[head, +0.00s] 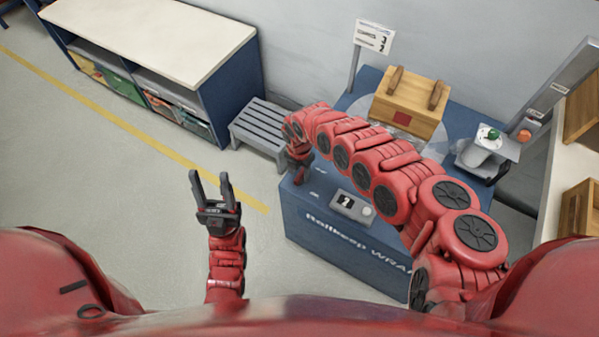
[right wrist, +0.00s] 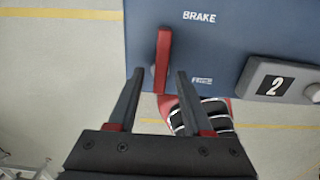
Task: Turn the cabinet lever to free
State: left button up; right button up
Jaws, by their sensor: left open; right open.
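The blue cabinet (head: 335,232) stands right of centre in the head view, and its panel (right wrist: 225,45) fills the upper part of the right wrist view. A red lever (right wrist: 163,58) sits on the panel, lying along the picture's vertical. BRAKE is printed above and right of it, FREE to the right of its lower end. My right gripper (right wrist: 160,76) is open, with the lever in the gap between its fingertips in the picture; contact cannot be told. In the head view my arm hides the lever. My left gripper (head: 210,180) is open and empty over the floor.
A small display box (head: 352,206) reading 2 is on the cabinet, right of the lever. A wooden crate (head: 408,103) sits on the round turntable behind my right arm. A grey step stool (head: 262,128) and a shelf unit (head: 150,38) stand left. Floor at left is clear.

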jog(key=shift+f, duration=0.35)
jog(key=shift+c, duration=0.2)
grip_shut()
